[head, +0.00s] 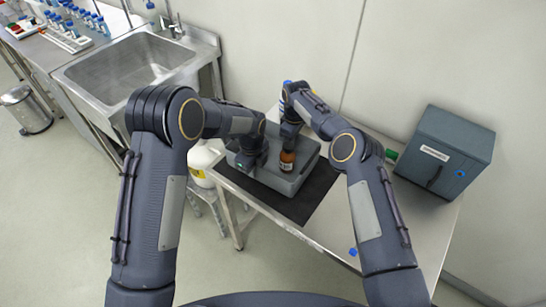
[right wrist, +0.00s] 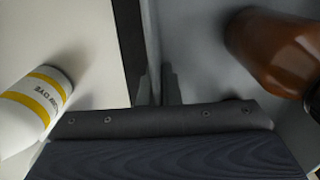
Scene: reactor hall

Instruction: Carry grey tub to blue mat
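The grey tub (head: 298,184) sits on a dark, nearly black mat (head: 312,199) on the steel table. My right gripper (head: 287,143) is at the tub's far side. In the right wrist view its fingers (right wrist: 158,88) are close together on either side of the tub's wall (right wrist: 152,40). I see no mat that is clearly blue.
A grey-blue cabinet (head: 440,160) stands at the table's right. A small blue cap (head: 353,252) lies near the front edge. A sink (head: 130,70) is at the left.

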